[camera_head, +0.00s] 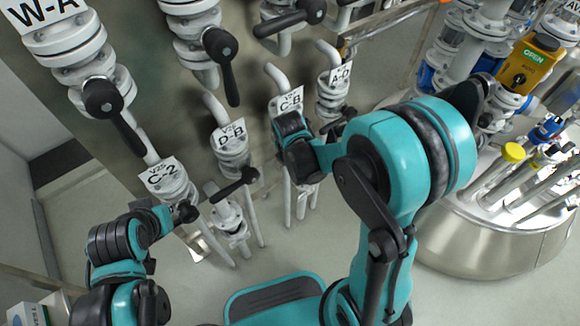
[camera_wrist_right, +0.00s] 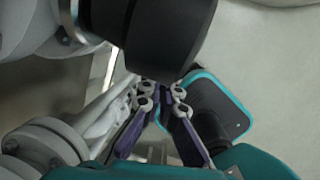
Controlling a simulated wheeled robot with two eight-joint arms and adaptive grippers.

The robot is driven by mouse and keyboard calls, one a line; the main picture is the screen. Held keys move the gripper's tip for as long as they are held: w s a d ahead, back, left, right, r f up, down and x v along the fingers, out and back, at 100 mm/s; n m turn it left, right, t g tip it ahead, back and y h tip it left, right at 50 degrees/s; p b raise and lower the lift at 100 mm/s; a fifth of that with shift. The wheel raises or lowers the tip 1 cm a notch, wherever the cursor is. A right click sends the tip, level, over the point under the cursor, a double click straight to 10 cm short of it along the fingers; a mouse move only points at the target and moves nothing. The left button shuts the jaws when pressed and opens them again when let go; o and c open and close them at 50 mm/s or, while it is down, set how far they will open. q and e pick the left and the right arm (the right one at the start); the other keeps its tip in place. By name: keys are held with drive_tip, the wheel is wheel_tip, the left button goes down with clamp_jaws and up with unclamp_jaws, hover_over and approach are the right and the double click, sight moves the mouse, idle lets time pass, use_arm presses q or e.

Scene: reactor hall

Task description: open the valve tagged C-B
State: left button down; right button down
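The tag C-B (camera_head: 291,100) hangs on a white pipe at the centre of the head view. Most of the valve under it is hidden behind my right wrist, so its handle's position cannot be told. My right gripper (camera_wrist_right: 165,156) shows in the right wrist view, with purple fingers spread apart and nothing clearly held between them. In the head view its fingers are hidden by the arm. My left arm is at the lower left, near the valve tagged C-2 (camera_head: 170,187); its gripper cannot be made out.
The valve tagged D-B (camera_head: 231,145) stands left of C-B, with a black handle below. The valve tagged A-D (camera_head: 341,73) stands close on the right. Valve W-A (camera_head: 65,42) is upper left. A round steel vessel (camera_head: 487,232) stands at right. Some floor is clear.

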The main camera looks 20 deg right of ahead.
use_arm(q)
drive_tip(key=shift+f, duration=0.25)
use_arm(e)
drive_tip(key=shift+w+d+f, duration=0.15)
drive_tip(key=shift+d+f, duration=0.15)
drive_tip(key=shift+d, duration=0.15)
drive_tip(key=shift+w+d, duration=0.1)
